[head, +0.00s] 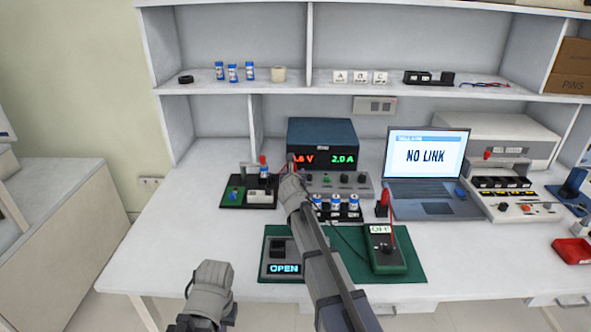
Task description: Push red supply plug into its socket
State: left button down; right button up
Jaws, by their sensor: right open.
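My right arm reaches up the middle of the head view, and its open gripper (289,172) is at the left front corner of the dark blue power supply (322,131). A small red piece (291,158) shows right at the gripper's tip, partly hidden; it may be the red supply plug, but I cannot tell how it sits. The supply's display reads 2.0 A, with its left digits partly covered. A grey panel with knobs and a green spot (340,184) lies below it; no red socket is clearly visible. My left gripper (210,276) is low at the left, its fingers unclear.
A small board with a red-topped part (263,172) stands left of the supply. Blue-white cells (336,203) sit in a holder beside my right arm. A multimeter (386,250) and an OPEN display box (283,262) lie on green mats. A laptop (428,165) stands right. The table's left is clear.

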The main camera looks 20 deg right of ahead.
jog(key=shift+s+a+r, duration=0.15)
jog(key=shift+s+r, duration=0.1)
jog(key=shift+s, duration=0.1)
dwell(0.3)
